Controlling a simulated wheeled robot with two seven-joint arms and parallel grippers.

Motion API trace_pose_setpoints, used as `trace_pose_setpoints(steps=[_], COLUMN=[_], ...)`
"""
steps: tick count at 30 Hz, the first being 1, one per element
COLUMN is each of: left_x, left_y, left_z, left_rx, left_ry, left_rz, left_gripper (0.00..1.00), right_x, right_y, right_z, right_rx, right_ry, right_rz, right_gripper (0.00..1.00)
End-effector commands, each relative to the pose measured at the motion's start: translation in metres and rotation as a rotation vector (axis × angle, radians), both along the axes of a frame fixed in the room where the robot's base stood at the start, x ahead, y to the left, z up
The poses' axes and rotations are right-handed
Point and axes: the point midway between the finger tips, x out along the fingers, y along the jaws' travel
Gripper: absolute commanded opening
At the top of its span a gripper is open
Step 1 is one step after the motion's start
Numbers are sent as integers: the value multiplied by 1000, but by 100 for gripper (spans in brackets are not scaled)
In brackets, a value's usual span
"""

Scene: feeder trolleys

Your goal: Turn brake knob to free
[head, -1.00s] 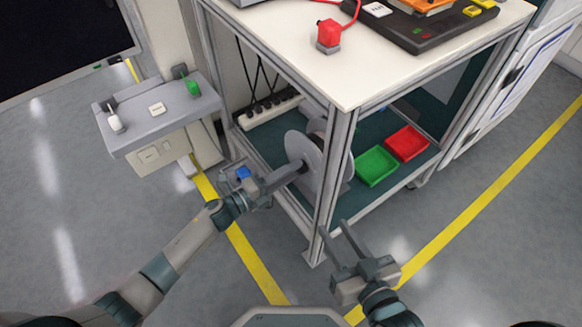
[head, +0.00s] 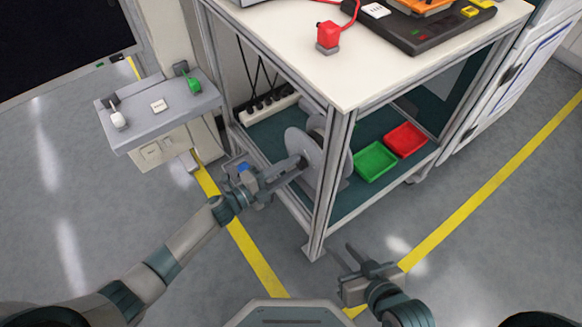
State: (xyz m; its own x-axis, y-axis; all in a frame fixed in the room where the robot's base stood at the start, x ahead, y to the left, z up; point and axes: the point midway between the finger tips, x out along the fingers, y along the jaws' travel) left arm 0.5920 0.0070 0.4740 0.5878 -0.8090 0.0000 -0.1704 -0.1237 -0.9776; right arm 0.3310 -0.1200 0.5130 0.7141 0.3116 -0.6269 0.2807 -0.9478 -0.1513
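No part labelled as a brake knob can be read in the head view. A grey reel (head: 297,144) stands upright at the trolley's left side, above its lower shelf. My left gripper (head: 301,161) reaches to the middle of this reel; its fingertips overlap the hub area, and I cannot tell whether they touch or hold a knob there. The gap between its fingers is hidden. My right gripper (head: 345,251) is open and empty, low in front of the trolley's near corner post.
The trolley (head: 385,65) has a white top with a red button box (head: 328,37). Its lower shelf holds a green tray (head: 375,161) and a red tray (head: 405,140). A grey panel (head: 160,122) with white and green levers stands at left. Floor in front is clear.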

Motion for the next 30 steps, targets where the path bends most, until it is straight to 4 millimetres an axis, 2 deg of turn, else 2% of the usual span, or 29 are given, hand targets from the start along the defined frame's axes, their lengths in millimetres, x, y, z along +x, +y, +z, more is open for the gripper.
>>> trace_pose_setpoints(steps=[1, 2, 17, 23, 30], left_x=[0, 0, -5, -19, -45], left_y=[1, 1, 6, 25, 62], left_z=[-1, -1, -1, 0, -1], left_rx=[1, 1, 1, 1, 3], left_ry=[2, 2, 1, 1, 2], left_rz=[2, 2, 1, 1, 1], left_gripper=[44, 51, 51, 51, 51], right_x=[0, 0, -1, -5, -12], right_y=[0, 0, 0, -2, -5], right_z=[0, 0, 0, -3, -9], right_rx=[0, 0, -2, -6, -19], right_ry=[0, 0, 6, 33, 82], right_rz=[0, 0, 1, 2, 3], right_gripper=[31, 31, 31, 31, 31])
